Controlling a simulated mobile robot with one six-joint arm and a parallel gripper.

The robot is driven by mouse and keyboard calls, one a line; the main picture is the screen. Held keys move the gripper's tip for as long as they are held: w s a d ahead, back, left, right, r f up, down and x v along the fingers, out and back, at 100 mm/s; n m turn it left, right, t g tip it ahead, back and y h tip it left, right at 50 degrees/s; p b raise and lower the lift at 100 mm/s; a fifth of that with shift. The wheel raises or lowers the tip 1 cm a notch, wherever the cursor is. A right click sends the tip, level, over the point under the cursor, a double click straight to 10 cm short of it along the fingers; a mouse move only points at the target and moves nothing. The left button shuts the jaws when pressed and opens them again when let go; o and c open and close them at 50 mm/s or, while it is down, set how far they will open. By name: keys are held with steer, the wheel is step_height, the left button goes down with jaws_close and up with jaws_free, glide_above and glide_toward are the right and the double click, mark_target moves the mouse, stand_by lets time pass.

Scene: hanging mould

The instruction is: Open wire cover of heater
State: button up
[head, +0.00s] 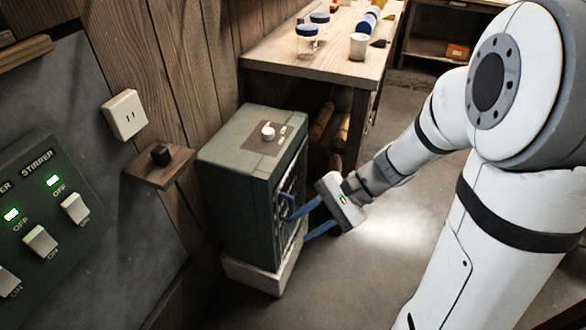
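The heater is a dark green box (235,185) standing on a pale block, with a knob (268,131) on its top. Its wire cover (291,187) is on the side facing right and shows only at a steep angle, as dark bars in a frame. It looks closed against the heater front. My gripper (297,226) is at the lower half of the wire cover, its blue fingers spread apart. The upper fingertip overlaps the cover's bars; I cannot tell whether it touches them. The lower finger is near the cover's lower right edge. Nothing shows between the fingers.
A small wall shelf (158,167) and a switch panel (45,225) are on the left. The floor (375,260) right of the heater is clear.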

steer(key=w+a+f+m+t+y+b, duration=0.2)
steer(key=w+f+m+t+y+b, duration=0.35)
steer(key=w+f, duration=0.45)
steer(key=m+t+b, duration=0.6)
steer(key=m, duration=0.4)
glide_toward(292, 208)
steer(key=x, duration=0.8)
steer(key=b+x, duration=0.1)
steer(key=x, duration=0.1)
steer(key=shift+w+a+f, duration=0.1)
steer(key=shift+w+f, duration=0.2)
steer(key=shift+w, duration=0.05)
steer(key=shift+c, duration=0.3)
jaws_close()
steer(key=shift+d, duration=0.2)
steer(key=shift+s+a, duration=0.1)
